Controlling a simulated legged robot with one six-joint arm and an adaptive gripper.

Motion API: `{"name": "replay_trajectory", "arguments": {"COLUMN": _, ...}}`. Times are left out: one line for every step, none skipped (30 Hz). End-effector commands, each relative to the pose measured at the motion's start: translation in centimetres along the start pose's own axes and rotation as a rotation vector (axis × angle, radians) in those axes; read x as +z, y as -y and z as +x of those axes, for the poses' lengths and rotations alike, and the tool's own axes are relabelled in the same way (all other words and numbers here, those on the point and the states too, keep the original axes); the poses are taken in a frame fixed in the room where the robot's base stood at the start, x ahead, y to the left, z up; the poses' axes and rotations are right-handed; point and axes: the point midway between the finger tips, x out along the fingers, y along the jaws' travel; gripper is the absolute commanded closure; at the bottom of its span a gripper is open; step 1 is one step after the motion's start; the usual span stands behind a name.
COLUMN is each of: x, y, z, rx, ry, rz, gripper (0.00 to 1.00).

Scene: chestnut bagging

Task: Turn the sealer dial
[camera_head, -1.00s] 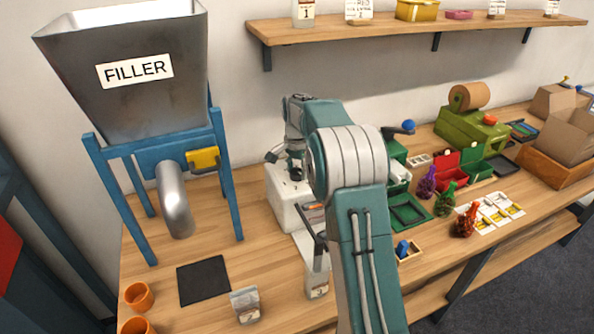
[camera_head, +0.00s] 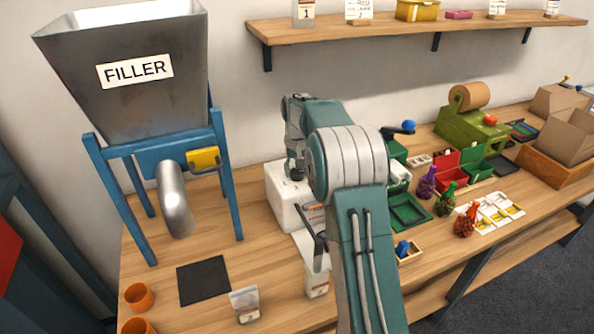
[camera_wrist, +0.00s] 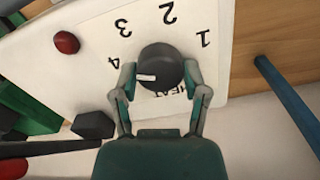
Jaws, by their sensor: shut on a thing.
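The sealer (camera_head: 286,208) is a white box on the table, partly hidden behind my arm in the head view. Its dial (camera_wrist: 160,68) is a dark round knob with a white pointer mark, on a white face numbered 1 to 4 with the word HEAT. In the wrist view the white mark is on the left of the knob, toward the 4. My gripper (camera_wrist: 160,86) is shut on the dial, with one finger on each side. In the head view my gripper (camera_head: 294,174) is over the sealer's top, its fingers small and partly hidden.
A red button (camera_wrist: 67,42) is beside the dial face markings. The filler (camera_head: 130,75) stands at the left with a blue leg (camera_wrist: 285,95) near the sealer. Small bags (camera_head: 465,222), trays and boxes fill the right side. A black mat (camera_head: 204,280) lies front left.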

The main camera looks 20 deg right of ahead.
Motion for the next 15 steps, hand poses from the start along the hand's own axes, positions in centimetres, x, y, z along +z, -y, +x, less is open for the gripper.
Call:
{"name": "replay_trajectory", "arguments": {"x": -0.05, "y": 0.12, "z": 0.24, "rx": -0.001, "ry": 0.000, "rz": -0.024, "gripper": 0.89}}
{"name": "replay_trajectory", "arguments": {"x": -0.05, "y": 0.12, "z": 0.24, "rx": -0.001, "ry": 0.000, "rz": -0.038, "gripper": 0.89}}
{"name": "replay_trajectory", "arguments": {"x": -0.05, "y": 0.12, "z": 0.24, "rx": -0.001, "ry": 0.000, "rz": -0.055, "gripper": 0.89}}
{"name": "replay_trajectory", "arguments": {"x": -0.05, "y": 0.12, "z": 0.24, "rx": -0.001, "ry": 0.000, "rz": -0.066, "gripper": 0.89}}
{"name": "replay_trajectory", "arguments": {"x": -0.05, "y": 0.12, "z": 0.24, "rx": -0.001, "ry": 0.000, "rz": -0.076, "gripper": 0.89}}
{"name": "replay_trajectory", "arguments": {"x": -0.05, "y": 0.12, "z": 0.24, "rx": -0.001, "ry": 0.000, "rz": -0.089, "gripper": 0.89}}
{"name": "replay_trajectory", "arguments": {"x": -0.05, "y": 0.12, "z": 0.24, "rx": -0.001, "ry": 0.000, "rz": -0.096, "gripper": 0.89}}
{"name": "replay_trajectory", "arguments": {"x": -0.05, "y": 0.12, "z": 0.24, "rx": -0.001, "ry": 0.000, "rz": -0.103, "gripper": 0.89}}
{"name": "replay_trajectory", "arguments": {"x": -0.04, "y": 0.12, "z": 0.25, "rx": -0.001, "ry": 0.000, "rz": -0.111, "gripper": 0.89}}
{"name": "replay_trajectory", "arguments": {"x": -0.04, "y": 0.12, "z": 0.25, "rx": -0.001, "ry": 0.000, "rz": -0.116, "gripper": 0.89}}
{"name": "replay_trajectory", "arguments": {"x": -0.04, "y": 0.12, "z": 0.25, "rx": -0.001, "ry": 0.000, "rz": -0.120, "gripper": 0.89}}
{"name": "replay_trajectory", "arguments": {"x": -0.04, "y": 0.12, "z": 0.25, "rx": -0.001, "ry": 0.000, "rz": -0.124, "gripper": 0.89}}
{"name": "replay_trajectory", "arguments": {"x": -0.04, "y": 0.12, "z": 0.25, "rx": -0.001, "ry": 0.000, "rz": -0.126, "gripper": 0.89}}
{"name": "replay_trajectory", "arguments": {"x": -0.04, "y": 0.12, "z": 0.25, "rx": -0.001, "ry": 0.000, "rz": -0.128, "gripper": 0.89}}
{"name": "replay_trajectory", "arguments": {"x": -0.04, "y": 0.12, "z": 0.25, "rx": -0.001, "ry": 0.000, "rz": -0.129, "gripper": 0.89}}
